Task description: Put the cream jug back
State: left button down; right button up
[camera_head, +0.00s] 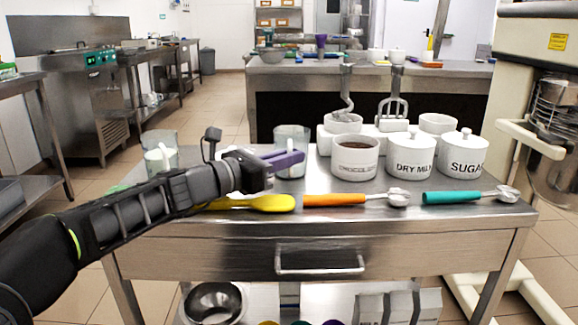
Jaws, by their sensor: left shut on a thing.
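A clear jug (294,137) stands upright at the back of the steel table, left of the white canisters; whether it touches the table is hard to tell. My left gripper (286,159) reaches in from the left, its purple fingers shut on this jug and covering part of its side. Another clear jug (160,158) with something white in it stands at the table's left end, beyond my arm. I cannot tell from the picture which of the two holds cream. My right gripper is not in view.
White canisters stand at the back right: chocolate (355,170), dry milk (411,170) and sugar (461,168). Yellow (265,203), orange (335,200) and teal (452,197) handled tools lie along the front of the steel table (330,221). A large machine (545,110) stands at the right.

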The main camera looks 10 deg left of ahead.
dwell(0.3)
pick_arm(q)
jog(key=shift+f, duration=0.2)
jog(key=c, duration=1.5)
grip_release()
jog(key=shift+r, duration=0.2)
jog(key=shift+s+a, duration=0.1)
jog(key=shift+a, duration=0.05)
jog(key=p+v, duration=0.3)
jog(key=v, duration=0.8)
jog(key=shift+s+a, duration=0.25)
jog(key=shift+s, duration=0.05)
